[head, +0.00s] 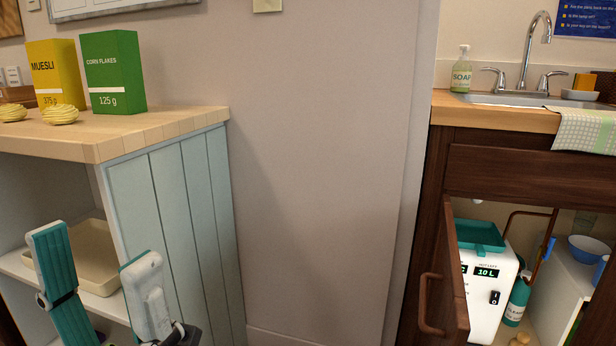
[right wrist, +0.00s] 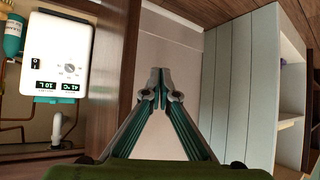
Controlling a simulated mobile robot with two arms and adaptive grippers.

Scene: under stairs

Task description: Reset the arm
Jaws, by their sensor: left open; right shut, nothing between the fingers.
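My left gripper (head: 93,247) is at the lower left of the head view. Its two teal and pale grey fingers point up and stand wide apart, with nothing between them. It is in front of the open shelf below the wooden counter. My right gripper (right wrist: 160,82) shows in the right wrist view, its teal fingers converging until the grey tips meet. It is shut and holds nothing. I cannot make out the right gripper in the head view.
A wooden counter (head: 160,128) holds a muesli box (head: 56,75) and a corn flakes box (head: 113,72). A beige tray (head: 95,262) lies on the shelf below. The sink cabinet door (head: 440,285) stands open beside a white heater (head: 490,315), which also shows in the right wrist view (right wrist: 58,30).

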